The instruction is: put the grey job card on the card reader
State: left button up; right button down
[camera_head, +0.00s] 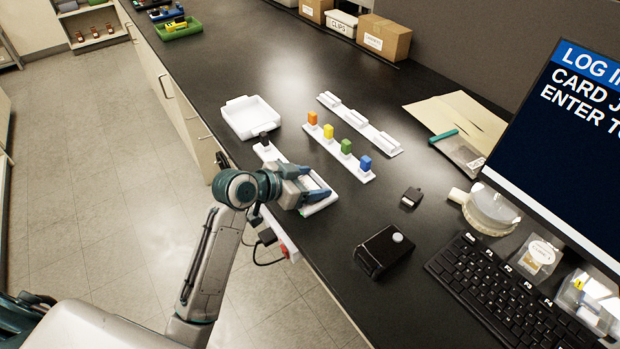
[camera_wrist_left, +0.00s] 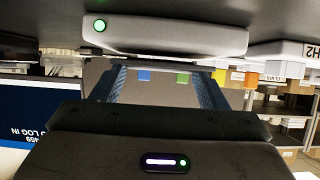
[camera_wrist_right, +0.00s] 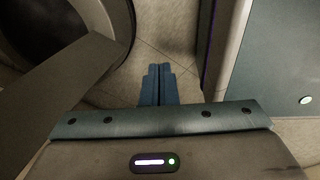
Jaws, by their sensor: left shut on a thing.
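My left gripper (camera_head: 318,193) is low over the near edge of the bench, fingers shut on the grey job card. The card shows in the left wrist view as a thin grey edge (camera_wrist_left: 165,62) between the two fingers. The card reader (camera_head: 322,206), a flat white pad, is right under the gripper and partly hidden by it. In the left wrist view the reader (camera_wrist_left: 170,35) shows a green light and lies close to the card; I cannot tell whether they touch. My right gripper (camera_wrist_right: 157,85) is shut and empty, off the bench over the floor.
Behind the left gripper stands a white rack with orange, yellow, green and blue blocks (camera_head: 346,148). A white tray (camera_head: 251,117), an empty white rack (camera_head: 372,133), a black box (camera_head: 383,252) and a keyboard (camera_head: 490,295) are around. A monitor (camera_head: 565,130) stands at right.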

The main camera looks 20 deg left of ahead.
pick_arm(q)
jog(key=shift+f, duration=0.1)
pick_arm(e)
jog(key=shift+d, duration=0.15)
pick_arm(q)
jog(key=shift+f, duration=0.15)
jog(key=o, duration=0.9)
pick_arm(e)
jog(key=shift+w+d, duration=0.1)
jog(key=shift+d, duration=0.1)
pick_arm(q)
jog(key=shift+o, duration=0.2)
jog(key=shift+r, duration=0.25)
jog(key=shift+s+a, duration=0.2)
jog(key=b+v, duration=0.2)
jog(key=v, duration=0.6)
jog(key=shift+s+a+r, duration=0.2)
jog(key=shift+s+a, duration=0.05)
jog(key=shift+v, duration=1.25)
pick_arm(e)
jog(key=shift+w+a+f, duration=0.1)
jog(key=shift+w+f, duration=0.05)
jog(key=shift+f, duration=0.3)
jog(key=shift+w+a+f, duration=0.1)
jog(key=shift+f, duration=0.35)
